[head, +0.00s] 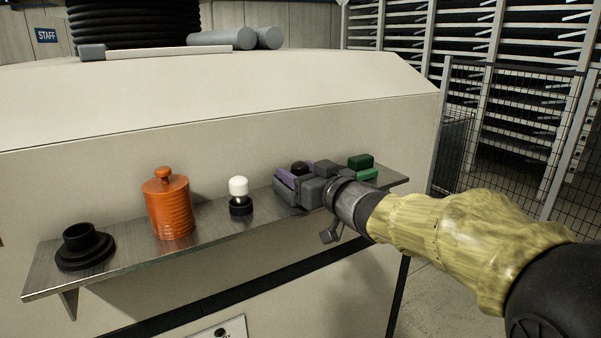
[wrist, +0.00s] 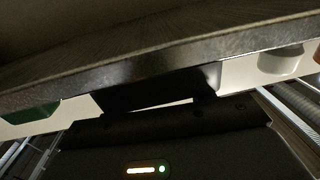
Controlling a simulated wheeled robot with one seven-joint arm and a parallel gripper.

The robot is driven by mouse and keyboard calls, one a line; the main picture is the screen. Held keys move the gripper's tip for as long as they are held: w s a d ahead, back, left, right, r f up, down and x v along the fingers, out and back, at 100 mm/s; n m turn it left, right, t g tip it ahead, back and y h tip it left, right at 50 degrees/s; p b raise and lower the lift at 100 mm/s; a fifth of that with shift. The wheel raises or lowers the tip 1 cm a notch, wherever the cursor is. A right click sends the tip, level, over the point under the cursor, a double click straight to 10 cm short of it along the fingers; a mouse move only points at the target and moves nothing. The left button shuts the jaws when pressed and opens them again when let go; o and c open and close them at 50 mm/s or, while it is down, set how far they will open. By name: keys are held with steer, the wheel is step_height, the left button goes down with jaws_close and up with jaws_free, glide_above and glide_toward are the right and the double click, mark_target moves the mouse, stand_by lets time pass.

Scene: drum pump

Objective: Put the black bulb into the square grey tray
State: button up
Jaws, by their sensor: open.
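My gripper (head: 304,180) is at the right part of the metal shelf in the head view, with its jaws open. A dark rounded top, which looks like the black bulb (head: 299,167), shows between or just behind the grey fingers, beside purple strips. Its lower part is hidden by the gripper, and I cannot tell whether the fingers touch it. I cannot make out the square grey tray in either view. The wrist view shows the shelf's edge close up but no clear bulb or fingertips.
On the shelf (head: 120,270) stand a black flanged piece (head: 84,246), an orange lidded jar (head: 168,205) and a white bulb on a black base (head: 239,194). Green blocks (head: 361,162) lie just right of my gripper. The pale machine wall rises behind. A mesh fence (head: 515,130) stands right.

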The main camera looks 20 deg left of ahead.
steer(key=b+v, duration=0.3)
steer(key=v, duration=0.9)
stand_by(0.4)
steer(key=w+d+f+m+h, duration=0.2)
steer(key=d+f+m+h, duration=0.2)
steer(key=d+f+h, duration=0.35)
steer(key=w+d+f+m+h, duration=0.2)
steer(key=d+f+m+h, duration=0.15)
steer(key=d+f, duration=0.55)
steer(key=s+d+f+m+g+h, duration=0.1)
steer(key=s+d+f+g, duration=0.2)
steer(key=s+f, duration=0.5)
steer(key=s+d+f+m+g+h, duration=0.2)
steer(key=s+d+f+g, duration=0.2)
steer(key=s+f, duration=0.5)
steer(key=shift+d+f+g, duration=0.3)
steer(key=shift+f+g, duration=0.4)
steer(key=shift+f, duration=0.05)
